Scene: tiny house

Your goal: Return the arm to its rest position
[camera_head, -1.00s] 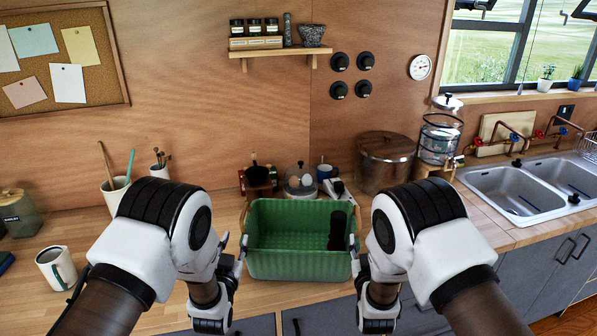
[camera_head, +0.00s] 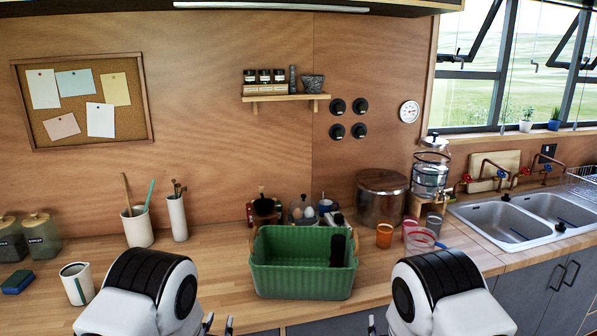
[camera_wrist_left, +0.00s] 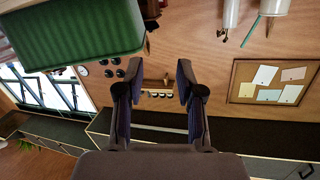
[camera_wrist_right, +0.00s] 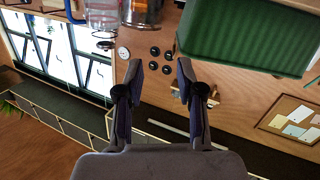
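A green ribbed basket (camera_head: 303,283) stands on the wooden counter in the middle of the head view, with a dark object (camera_head: 338,250) inside at its right. My left gripper (camera_head: 218,325) is low at the bottom edge of the head view, left of and apart from the basket. My right gripper (camera_head: 373,326) is low on the other side, also apart from it. In the left wrist view the left fingers (camera_wrist_left: 158,80) are spread with nothing between them. In the right wrist view the right fingers (camera_wrist_right: 159,80) are spread and empty too. The basket shows behind each.
The counter (camera_head: 200,262) is clear left of the basket. An orange cup (camera_head: 384,236), a clear pitcher (camera_head: 420,241) and a large pot (camera_head: 381,200) stand right of the basket, before the double sink (camera_head: 510,222).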

